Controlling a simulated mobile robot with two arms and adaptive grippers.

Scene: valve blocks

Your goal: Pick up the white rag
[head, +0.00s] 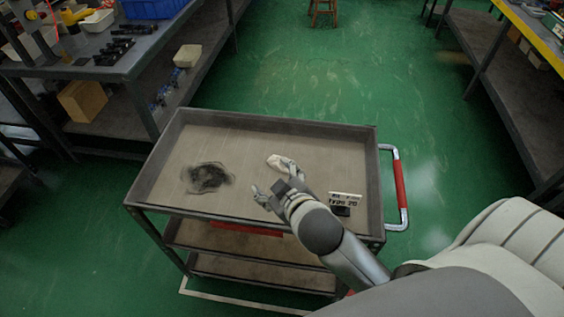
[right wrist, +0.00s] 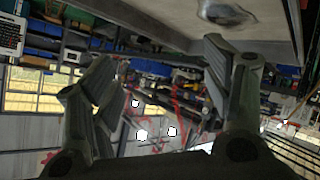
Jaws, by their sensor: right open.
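A small white rag (head: 274,160) lies on the tray of the cart (head: 240,208), near its middle in the head view. My right gripper (head: 271,178) is open over the tray, with one finger close to the rag and partly in front of it. I cannot tell whether they touch. In the right wrist view the two fingers (right wrist: 158,75) are spread wide with nothing between them. A pale patch with a dark middle (right wrist: 226,12) shows on the tray surface at the top of that view; I cannot tell what it is. My left gripper is not in view.
A dark smudge (head: 208,177) is on the tray left of my gripper. The tray has a raised rim and a red handle (head: 400,184). Workbenches stand at left and right, with green floor between.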

